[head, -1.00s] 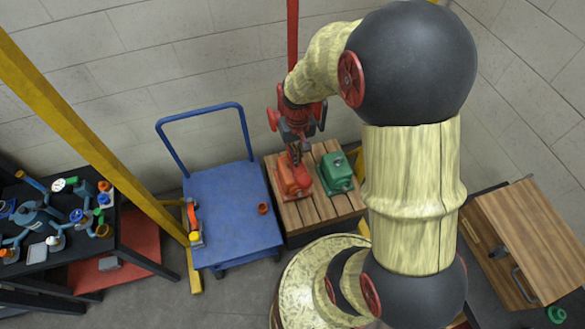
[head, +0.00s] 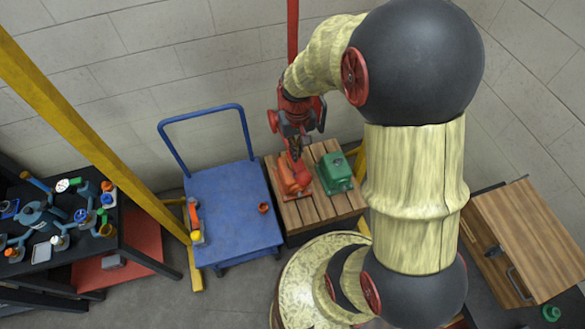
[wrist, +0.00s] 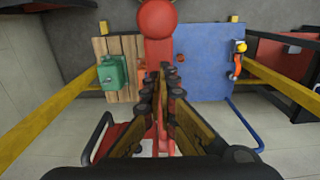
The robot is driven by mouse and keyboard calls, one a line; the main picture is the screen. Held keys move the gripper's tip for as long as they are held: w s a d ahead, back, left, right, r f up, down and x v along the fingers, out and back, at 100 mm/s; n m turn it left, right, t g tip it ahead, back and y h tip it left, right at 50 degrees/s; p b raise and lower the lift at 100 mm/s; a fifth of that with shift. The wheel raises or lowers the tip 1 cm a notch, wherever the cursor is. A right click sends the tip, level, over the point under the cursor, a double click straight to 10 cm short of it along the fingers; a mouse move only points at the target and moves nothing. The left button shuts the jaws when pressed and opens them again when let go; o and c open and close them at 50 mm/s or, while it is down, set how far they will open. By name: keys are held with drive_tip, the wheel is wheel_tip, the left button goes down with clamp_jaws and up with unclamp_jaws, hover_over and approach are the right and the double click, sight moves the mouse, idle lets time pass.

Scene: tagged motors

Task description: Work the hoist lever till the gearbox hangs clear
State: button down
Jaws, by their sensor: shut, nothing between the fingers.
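My gripper (head: 295,153) points down over the wooden pallet (head: 311,208), shut and empty. In the wrist view its dark fingers (wrist: 160,78) converge near the picture's middle. A red shaft with a round red ball end (wrist: 156,18) rises along the fingers there; it may be the hoist lever, but I cannot tell whether they touch. A red-orange housing (head: 292,181) sits on the pallet beneath the gripper, partly hidden by it. A green housing (head: 336,173) sits to its right and also shows in the wrist view (wrist: 112,73). I cannot tell which is the gearbox.
A blue cart (head: 226,202) stands left of the pallet, with a small orange cup (head: 263,208) on it and an orange-and-yellow item (head: 194,219) at its left edge. A yellow beam (head: 95,125) slants past the cart. A wooden cabinet (head: 530,235) stands at right.

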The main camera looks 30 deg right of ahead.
wheel_tip(320, 180, up, 7)
drive_tip(key=p, duration=0.4)
drive_tip(key=shift+f, duration=0.1)
idle(0.3)
drive_tip(key=s+a+f+n+t+b, duration=0.3)
drive_tip(key=s+a+b, duration=0.9)
drive_tip(key=b, duration=1.4)
wheel_tip(320, 180, down, 2)
drive_tip(key=t, duration=0.2)
drive_tip(key=shift+s+t, duration=0.15)
drive_tip(key=shift+t, duration=0.15)
